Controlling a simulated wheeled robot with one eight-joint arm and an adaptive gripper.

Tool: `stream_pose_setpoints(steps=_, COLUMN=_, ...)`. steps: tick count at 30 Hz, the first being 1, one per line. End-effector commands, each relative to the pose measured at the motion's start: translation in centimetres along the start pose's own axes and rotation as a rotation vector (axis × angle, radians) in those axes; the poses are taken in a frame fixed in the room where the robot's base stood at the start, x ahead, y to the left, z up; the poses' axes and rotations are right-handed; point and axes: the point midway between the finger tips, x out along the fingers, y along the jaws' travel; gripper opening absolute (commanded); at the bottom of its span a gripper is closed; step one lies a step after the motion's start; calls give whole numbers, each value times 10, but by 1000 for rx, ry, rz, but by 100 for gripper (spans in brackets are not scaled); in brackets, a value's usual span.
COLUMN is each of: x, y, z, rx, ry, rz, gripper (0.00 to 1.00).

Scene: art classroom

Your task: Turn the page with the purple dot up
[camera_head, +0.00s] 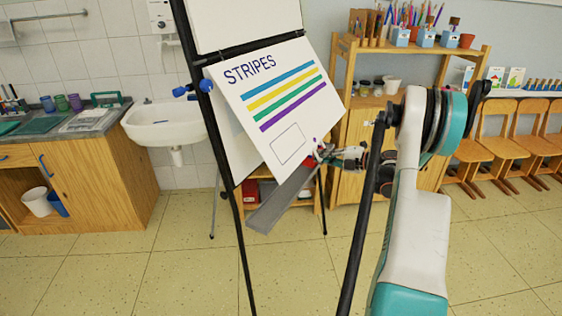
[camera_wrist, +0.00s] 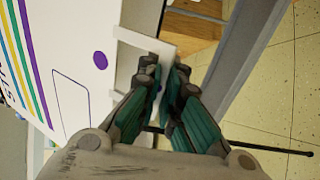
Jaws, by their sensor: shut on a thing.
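The page headed STRIPES (camera_head: 265,105) hangs from the easel, with blue, yellow, green and purple stripes and an outlined rectangle. It slants, its lower right part standing out from the white surface behind it (camera_head: 232,140). The purple dot (camera_wrist: 100,60) shows near the page's lower corner in the wrist view; it is tiny in the head view (camera_head: 315,140). My gripper (camera_head: 321,154) is at that corner. In the wrist view my gripper (camera_wrist: 165,72) is shut on a white tab (camera_wrist: 148,40) at the page's edge, beside the dot. The fingers hide part of the tab.
The black easel frame (camera_head: 224,165) has blue knobs and a grey tray (camera_head: 280,203) below the page. A wooden shelf (camera_head: 360,130) with art supplies stands behind my gripper. A sink (camera_head: 165,122) is at left, chairs (camera_head: 500,145) at right. The front floor is clear.

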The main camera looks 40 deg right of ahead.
Motion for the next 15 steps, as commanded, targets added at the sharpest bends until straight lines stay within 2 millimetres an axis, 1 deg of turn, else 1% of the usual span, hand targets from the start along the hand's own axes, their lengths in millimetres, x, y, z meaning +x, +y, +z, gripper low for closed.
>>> stream_pose_setpoints(steps=2, x=-5, y=0, z=0, rx=-1, ry=0, rz=-4, gripper=0)
stream_pose_setpoints(steps=15, x=-36, y=19, z=0, rx=-1, ry=0, rz=-4, gripper=0)
